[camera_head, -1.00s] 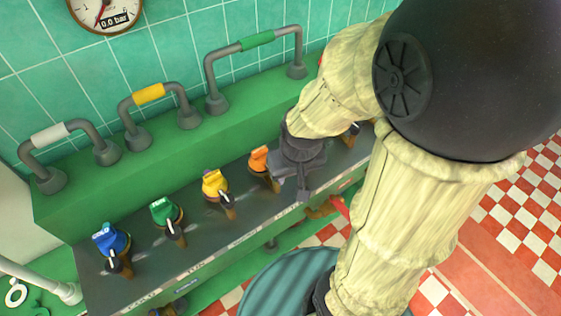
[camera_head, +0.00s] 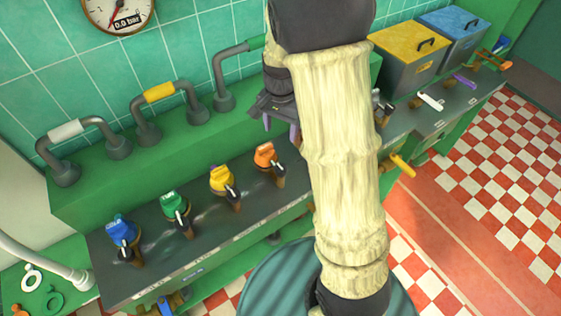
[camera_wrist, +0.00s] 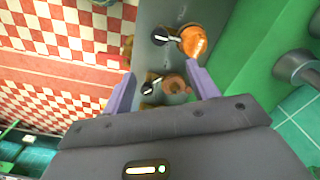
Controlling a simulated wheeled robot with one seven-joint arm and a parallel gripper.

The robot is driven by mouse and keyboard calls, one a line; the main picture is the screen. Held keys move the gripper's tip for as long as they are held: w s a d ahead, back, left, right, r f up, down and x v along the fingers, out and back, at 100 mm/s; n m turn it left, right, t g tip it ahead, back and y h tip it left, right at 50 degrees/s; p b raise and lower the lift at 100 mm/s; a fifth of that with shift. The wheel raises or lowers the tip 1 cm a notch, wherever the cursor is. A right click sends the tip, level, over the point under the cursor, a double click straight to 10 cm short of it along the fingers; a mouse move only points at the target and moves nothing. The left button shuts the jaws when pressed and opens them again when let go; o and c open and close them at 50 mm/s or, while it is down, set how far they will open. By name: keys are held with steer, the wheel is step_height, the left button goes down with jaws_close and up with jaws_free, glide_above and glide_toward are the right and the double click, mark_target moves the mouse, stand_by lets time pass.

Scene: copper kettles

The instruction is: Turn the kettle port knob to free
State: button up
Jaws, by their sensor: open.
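A row of valve knobs with dark pointers stands on the grey panel: blue (camera_head: 122,232), green (camera_head: 175,206), yellow (camera_head: 222,180) and orange (camera_head: 266,156). I cannot tell which is the kettle port knob; the panel labels are too small to read. My gripper (camera_head: 281,128) is open and empty above the panel, just beyond the orange knob. In the wrist view, my gripper (camera_wrist: 161,75) spreads its purple fingers around the line of sight to a brown-red knob (camera_wrist: 172,85) with a black, white-marked pointer. The orange knob (camera_wrist: 193,40) is above it there. My arm hides part of the panel.
Bent pipes with white (camera_head: 64,131), yellow (camera_head: 158,92) and green (camera_head: 257,41) bands stand on the green ledge behind the knobs. A yellow-lidded box (camera_head: 408,50) and a blue-lidded box (camera_head: 453,31) stand at right. A ribbed teal drum (camera_head: 262,285) is in front.

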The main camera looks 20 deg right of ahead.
mark_target(281, 167)
steer(key=shift+f, duration=0.1)
step_height(281, 167, down, 17)
steer(key=shift+f+p, duration=0.15)
steer(key=shift+p, duration=0.95)
steer(key=shift+c, duration=0.2)
steer(key=c, duration=1)
